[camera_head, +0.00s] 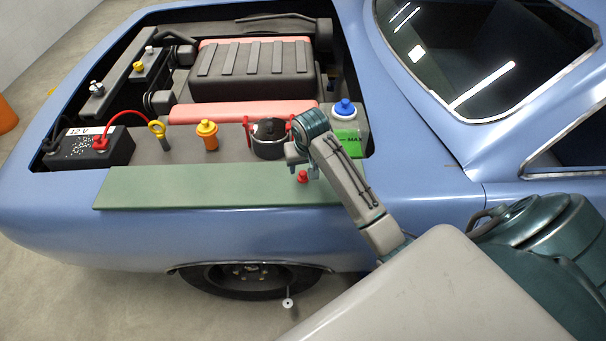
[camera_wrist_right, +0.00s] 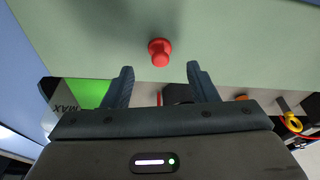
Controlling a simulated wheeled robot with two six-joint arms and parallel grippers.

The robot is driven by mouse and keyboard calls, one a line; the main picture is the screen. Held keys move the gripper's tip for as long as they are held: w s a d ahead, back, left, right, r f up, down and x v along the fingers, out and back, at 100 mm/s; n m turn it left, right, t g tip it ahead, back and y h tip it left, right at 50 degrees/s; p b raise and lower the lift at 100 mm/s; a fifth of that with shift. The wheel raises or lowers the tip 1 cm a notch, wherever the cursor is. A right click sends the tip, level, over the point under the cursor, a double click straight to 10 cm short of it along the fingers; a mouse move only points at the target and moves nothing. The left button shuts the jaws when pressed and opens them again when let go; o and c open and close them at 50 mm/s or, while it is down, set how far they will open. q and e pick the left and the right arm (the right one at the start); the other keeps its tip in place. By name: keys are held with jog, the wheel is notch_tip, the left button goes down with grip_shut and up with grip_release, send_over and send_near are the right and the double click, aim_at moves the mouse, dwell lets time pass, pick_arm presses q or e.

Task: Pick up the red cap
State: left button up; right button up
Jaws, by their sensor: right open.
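The red cap (camera_head: 303,177) sits on the green mat (camera_head: 200,186) laid over the car's fender, near the mat's right end. In the right wrist view the red cap (camera_wrist_right: 160,52) stands just beyond the fingertips, roughly midway between them and apart from both. My right gripper (camera_head: 300,163) is close to the cap in the head view, partly hidden by its own arm. In the wrist view the right gripper (camera_wrist_right: 158,68) is open and empty. My left gripper is not in view.
Behind the mat are a black pot-like reservoir (camera_head: 268,150) with red clips, an orange cap (camera_head: 207,134), a yellow dipstick ring (camera_head: 157,128), a blue-capped bottle (camera_head: 345,125) and a 12 V battery (camera_head: 90,147). The mat's left part is clear.

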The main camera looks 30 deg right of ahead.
aim_at(303, 174)
jog(key=shift+w+f+p, duration=0.15)
jog(key=shift+f+p, duration=0.25)
jog(key=shift+f, duration=0.15)
jog(key=p+x, duration=0.2)
jog(key=x, duration=0.2)
jog(key=shift+d, duration=0.1)
jog(key=shift+w+f, duration=0.1)
jog(key=shift+f, duration=0.15)
jog(key=c, duration=1)
